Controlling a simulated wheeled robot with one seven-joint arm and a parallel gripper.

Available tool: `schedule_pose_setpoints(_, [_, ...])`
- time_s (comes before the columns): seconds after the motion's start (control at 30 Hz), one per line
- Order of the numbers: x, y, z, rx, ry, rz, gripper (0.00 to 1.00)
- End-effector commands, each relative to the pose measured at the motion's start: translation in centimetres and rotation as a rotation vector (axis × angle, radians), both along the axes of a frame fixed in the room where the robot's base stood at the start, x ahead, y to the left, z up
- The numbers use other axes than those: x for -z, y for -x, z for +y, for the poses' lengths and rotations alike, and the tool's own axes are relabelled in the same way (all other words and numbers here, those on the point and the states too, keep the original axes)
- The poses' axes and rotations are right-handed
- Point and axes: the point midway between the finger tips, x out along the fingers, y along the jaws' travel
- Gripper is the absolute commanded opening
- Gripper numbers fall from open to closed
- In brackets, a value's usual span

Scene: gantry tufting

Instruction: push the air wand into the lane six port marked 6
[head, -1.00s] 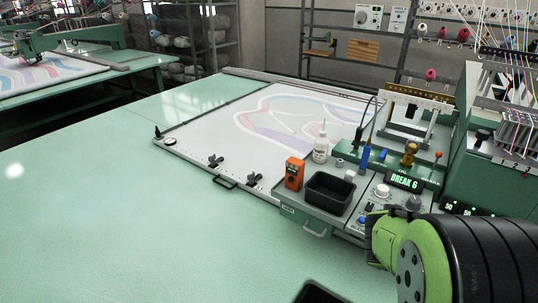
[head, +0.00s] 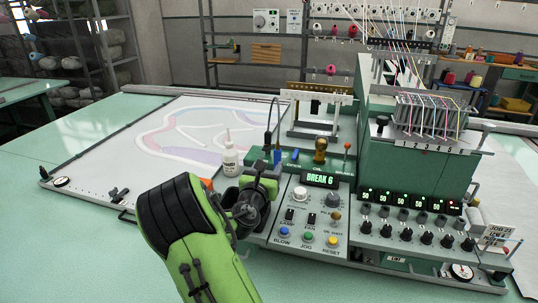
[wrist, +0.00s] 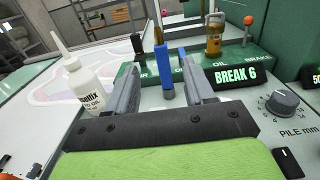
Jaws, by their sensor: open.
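A slim blue tool, apparently the air wand (head: 277,156), stands upright in the green top of the control console. In the wrist view the blue tool (wrist: 164,68) is between my open fingers, beyond the palm; I cannot tell whether they touch it. My gripper (wrist: 163,82) is open and empty, and in the head view my gripper (head: 264,172) is just in front of the tool. The numbered lane block (head: 430,143) is on the green machine at the right. Its low numbers show; the port marked 6 is too small to make out.
A white oil bottle (head: 230,158) stands left of my gripper. The console display (head: 320,180) reads BREAK 6, with knobs and buttons below it. A brass oiler (head: 320,150) and an orange-red knobbed lever (head: 346,150) stand right of the blue tool. Threads rise above the lane block.

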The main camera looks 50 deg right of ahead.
Motion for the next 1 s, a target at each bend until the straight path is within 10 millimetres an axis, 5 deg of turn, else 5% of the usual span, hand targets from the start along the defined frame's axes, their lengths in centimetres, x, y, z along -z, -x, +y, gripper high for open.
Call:
schedule_pose_setpoints(0.5, [-0.1,-4.4,-10.3,0.002,-0.002,-0.004,0.53])
schedule_pose_setpoints(0.87, [0.0,-4.9,-11.4,0.0,-0.003,-0.001,0.53])
schedule_pose_setpoints(1.0, [0.0,-4.9,-11.4,0.0,-0.003,-0.002,0.36])
